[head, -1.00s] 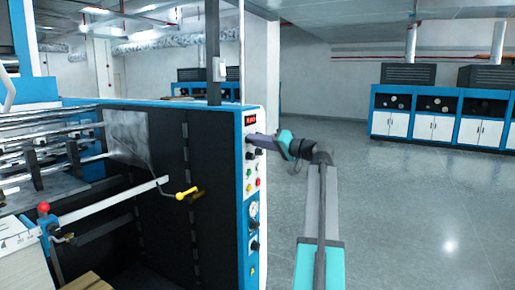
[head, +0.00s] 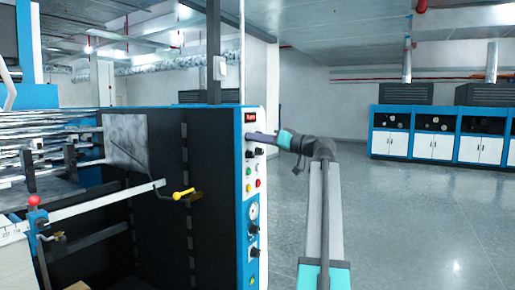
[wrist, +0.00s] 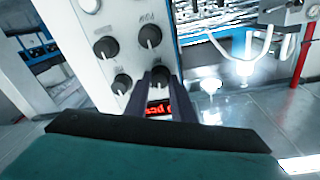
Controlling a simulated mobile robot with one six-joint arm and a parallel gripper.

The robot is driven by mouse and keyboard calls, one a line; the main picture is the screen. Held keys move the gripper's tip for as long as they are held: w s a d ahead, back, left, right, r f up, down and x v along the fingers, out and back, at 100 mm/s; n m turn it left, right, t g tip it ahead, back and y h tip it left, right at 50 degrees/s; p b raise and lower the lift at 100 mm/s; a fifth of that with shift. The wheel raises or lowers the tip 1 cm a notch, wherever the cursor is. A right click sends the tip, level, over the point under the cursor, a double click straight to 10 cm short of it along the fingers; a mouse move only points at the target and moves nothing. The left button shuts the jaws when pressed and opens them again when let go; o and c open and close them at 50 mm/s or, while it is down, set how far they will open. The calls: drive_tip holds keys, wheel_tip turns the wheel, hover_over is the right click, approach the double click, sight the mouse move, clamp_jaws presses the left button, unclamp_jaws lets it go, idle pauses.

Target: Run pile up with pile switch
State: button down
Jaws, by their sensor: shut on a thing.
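The control panel (head: 252,190) is a narrow white upright strip on the blue and black machine, with a red display at its top, dark knobs and coloured buttons. My gripper (head: 251,136) reaches it from the right, just below the display. In the wrist view the two dark fingers (wrist: 160,76) are closed on a dark knob on the panel, which I take for the pile switch. The fingers mostly hide it, and its label cannot be read. Other knobs (wrist: 105,47) sit beside it, and the red display (wrist: 158,107) shows between the fingers. The pile itself is not clearly visible.
A yellow-handled crank (head: 183,194) and a red-knobbed lever (head: 34,201) stick out on the machine's left part. Blue and white cabinets (head: 440,135) stand along the back wall. The grey floor (head: 400,220) to the right is clear.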

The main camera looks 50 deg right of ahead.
drive_tip(key=shift+d+f+n+b, duration=0.15)
drive_tip(key=shift+n+b, duration=0.85)
drive_tip(key=shift+b, duration=0.65)
drive_tip(key=shift+n+b, duration=0.3)
drive_tip(key=shift+b, duration=0.1)
drive_tip(key=c, duration=1.5)
unclamp_jaws()
drive_tip(key=shift+s, duration=0.2)
drive_tip(key=s, duration=0.4)
drive_tip(key=s+d, duration=0.1)
drive_tip(key=s, duration=0.4)
drive_tip(key=s+d, duration=0.1)
drive_tip(key=s, duration=0.3)
drive_tip(key=shift+s+d+f+b, duration=0.15)
drive_tip(key=shift+f+b, duration=0.2)
drive_tip(key=shift+b, duration=0.05)
